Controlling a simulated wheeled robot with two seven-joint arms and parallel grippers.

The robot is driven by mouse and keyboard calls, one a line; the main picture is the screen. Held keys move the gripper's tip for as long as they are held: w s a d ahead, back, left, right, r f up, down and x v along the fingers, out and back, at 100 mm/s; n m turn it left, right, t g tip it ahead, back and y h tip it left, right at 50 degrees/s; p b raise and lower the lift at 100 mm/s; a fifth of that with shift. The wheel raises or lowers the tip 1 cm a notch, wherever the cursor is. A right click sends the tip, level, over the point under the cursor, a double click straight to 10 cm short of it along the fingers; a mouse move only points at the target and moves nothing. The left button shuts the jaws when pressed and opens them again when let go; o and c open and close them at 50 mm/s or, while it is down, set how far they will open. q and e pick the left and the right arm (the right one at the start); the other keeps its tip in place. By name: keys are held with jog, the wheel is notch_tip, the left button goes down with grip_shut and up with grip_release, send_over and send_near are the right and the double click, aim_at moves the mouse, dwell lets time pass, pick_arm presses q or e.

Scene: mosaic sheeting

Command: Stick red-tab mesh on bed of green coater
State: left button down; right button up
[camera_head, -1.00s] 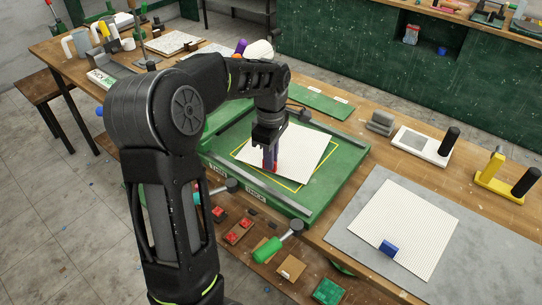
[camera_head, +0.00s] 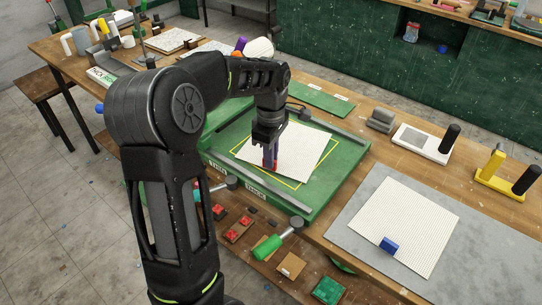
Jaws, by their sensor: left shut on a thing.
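A white mesh sheet (camera_head: 298,150) lies over the bed of the green coater (camera_head: 335,178), turned relative to the yellow outline (camera_head: 262,171) on the bed. I cannot tell whether the whole sheet touches the bed. A second white mesh (camera_head: 408,222) with a blue tab (camera_head: 389,246) lies on a grey mat (camera_head: 350,215) at the right. My right gripper is not in view.
A white float with a black handle (camera_head: 423,143) and a yellow-and-black tool (camera_head: 503,174) stand at the right. Cups and tools crowd the back left.

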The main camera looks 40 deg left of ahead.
pick_arm(q)
jog(key=c, duration=1.4)
grip_release()
jog(key=shift+c, duration=0.2)
notch_tip(320, 180, up, 8)
jog(key=shift+f+b, duration=0.1)
jog(key=shift+b, duration=0.35)
